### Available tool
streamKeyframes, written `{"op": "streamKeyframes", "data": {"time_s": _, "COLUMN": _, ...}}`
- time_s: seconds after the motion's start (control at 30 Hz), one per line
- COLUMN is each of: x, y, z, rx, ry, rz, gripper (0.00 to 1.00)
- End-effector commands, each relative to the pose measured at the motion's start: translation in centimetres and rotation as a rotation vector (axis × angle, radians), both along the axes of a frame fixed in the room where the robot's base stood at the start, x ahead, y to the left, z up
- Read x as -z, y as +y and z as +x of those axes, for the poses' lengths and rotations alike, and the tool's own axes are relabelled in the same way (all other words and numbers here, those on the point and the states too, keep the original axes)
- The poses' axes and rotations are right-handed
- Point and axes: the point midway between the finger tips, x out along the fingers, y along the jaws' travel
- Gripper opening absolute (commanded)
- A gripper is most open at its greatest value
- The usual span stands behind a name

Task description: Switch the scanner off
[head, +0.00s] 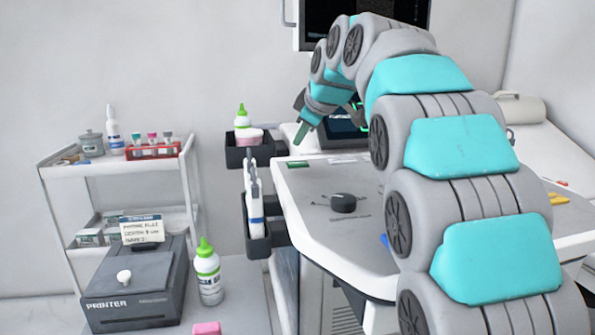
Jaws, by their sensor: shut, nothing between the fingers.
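The scanner looks like a white cart with a flat console top (300,190). A dark tilted screen with a lit edge (345,121) stands at its back, partly hidden by my arm. A dark monitor (325,22) is above it. A small green label (298,164) and a pale label lie at the console's back left. No power switch can be made out. My gripper (299,138) is shut and empty, pointing down above the console's back left corner, in front of the white housing. I cannot tell whether it touches anything.
A black round object (343,203) sits on the console. Dark holders (258,240) with a probe and bottles hang on its left side. A printer (140,290), a green-capped bottle (208,272) and a white trolley (110,168) stand left. A couch (555,150) is at right.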

Motion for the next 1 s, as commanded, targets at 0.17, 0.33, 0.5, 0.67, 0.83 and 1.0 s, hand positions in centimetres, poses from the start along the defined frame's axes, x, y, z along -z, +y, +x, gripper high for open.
{"op": "streamKeyframes", "data": {"time_s": 0.17, "x": 2.3, "y": 0.0, "z": 0.0, "rx": 0.001, "ry": 0.0, "rz": 0.001, "gripper": 0.0}}
{"op": "streamKeyframes", "data": {"time_s": 0.33, "x": 2.6, "y": 0.0, "z": 0.0, "rx": 0.001, "ry": -0.001, "rz": 0.0, "gripper": 0.0}}
{"op": "streamKeyframes", "data": {"time_s": 0.5, "x": 2.5, "y": 0.0, "z": 0.0, "rx": 0.001, "ry": -0.001, "rz": 0.0, "gripper": 0.0}}
{"op": "streamKeyframes", "data": {"time_s": 0.67, "x": 2.5, "y": 0.0, "z": 0.0, "rx": 0.001, "ry": -0.001, "rz": 0.0, "gripper": 0.0}}
{"op": "streamKeyframes", "data": {"time_s": 0.83, "x": 2.5, "y": 0.0, "z": 0.0, "rx": 0.001, "ry": -0.001, "rz": 0.0, "gripper": 0.0}}
{"op": "streamKeyframes", "data": {"time_s": 1.0, "x": 2.5, "y": 0.0, "z": 0.0, "rx": 0.0, "ry": -0.001, "rz": 0.001, "gripper": 0.0}}
